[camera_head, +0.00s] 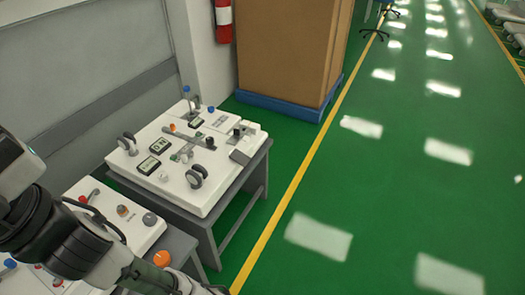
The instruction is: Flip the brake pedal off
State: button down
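A white panel (222,170) with several fittings lies on a grey table (232,205) in the middle left of the head view. It carries dark caster-like wheels, one at its left (127,144) and one at its front right (197,176). A small green part (182,153) and a grey bar with dark ends (190,137) sit near its middle. I cannot tell which fitting is the brake pedal or how it is set. My arm crosses the lower left and leaves the bottom edge. My gripper's fingers are out of the picture.
A second white panel (140,228) with knobs stands nearer, partly behind my arm. A cardboard box (290,50) on a blue pallet (285,107) and a red extinguisher (223,20) stand behind. A wall lies left.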

aim_at(238, 156)
jog(key=i+l, duration=0.1)
jog(key=i, duration=0.4)
jog(key=i+l+z, duration=0.1)
jog(key=i, duration=0.4)
